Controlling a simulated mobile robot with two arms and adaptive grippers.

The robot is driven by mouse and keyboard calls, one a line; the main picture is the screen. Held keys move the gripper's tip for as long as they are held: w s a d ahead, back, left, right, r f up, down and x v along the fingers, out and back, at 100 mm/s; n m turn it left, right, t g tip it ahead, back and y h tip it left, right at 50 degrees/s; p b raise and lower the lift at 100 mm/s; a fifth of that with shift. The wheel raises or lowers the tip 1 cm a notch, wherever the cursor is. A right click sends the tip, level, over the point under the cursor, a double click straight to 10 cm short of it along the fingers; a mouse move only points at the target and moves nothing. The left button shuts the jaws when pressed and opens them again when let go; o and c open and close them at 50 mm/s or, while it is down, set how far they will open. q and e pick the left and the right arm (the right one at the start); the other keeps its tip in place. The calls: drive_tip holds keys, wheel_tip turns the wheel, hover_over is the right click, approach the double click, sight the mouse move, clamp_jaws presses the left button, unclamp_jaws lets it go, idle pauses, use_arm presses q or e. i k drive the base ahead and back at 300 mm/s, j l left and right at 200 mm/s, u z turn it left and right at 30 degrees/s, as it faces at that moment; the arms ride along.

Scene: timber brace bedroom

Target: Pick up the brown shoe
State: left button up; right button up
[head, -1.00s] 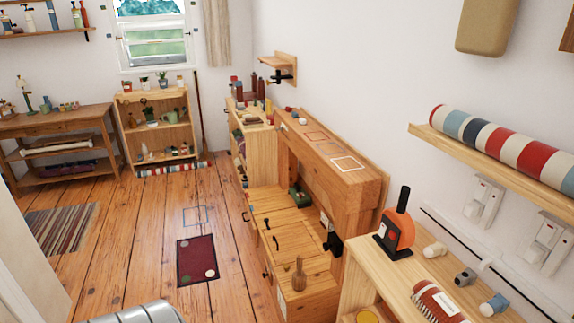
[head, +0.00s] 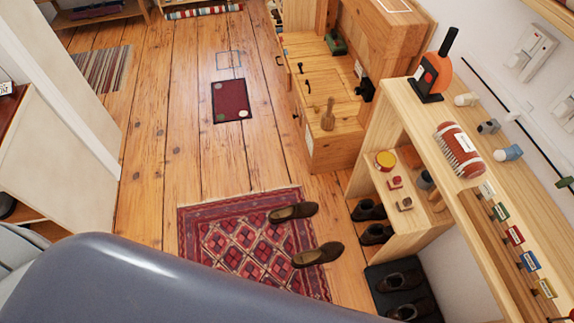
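Two brown shoes lie on the patterned red rug: one brown shoe (head: 293,212) near its top right corner, the other brown shoe (head: 318,255) lower, across its right edge. Both look like low slip-ons lying upright and apart. More dark footwear (head: 370,210) sits in the low shelf to the right, and a dark brown pair (head: 401,281) stands on a black mat below it. Neither gripper shows in the head view.
The red rug (head: 225,245) lies on open plank floor. A shelf unit (head: 400,120) with a brush and small items stands at the right. A drawer bench (head: 335,145) is behind it. A small dark red mat (head: 231,101) lies farther off. A white partition (head: 60,90) bounds the left.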

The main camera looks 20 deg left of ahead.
sight(303, 209)
drive_tip(key=k+u, duration=0.1)
drive_tip(key=u, duration=0.3)
drive_tip(key=z, duration=0.95)
drive_tip(key=i+j+z, duration=0.1)
drive_tip(key=j+z, duration=0.3)
drive_tip(key=j, duration=0.25)
drive_tip(key=j+z, duration=0.35)
drive_tip(key=j, duration=0.3)
drive_tip(key=j+z, duration=0.4)
drive_tip(key=j, duration=0.25)
drive_tip(key=k+j+z, duration=0.25)
drive_tip(key=j+z, duration=0.15)
drive_tip(key=j, duration=0.2)
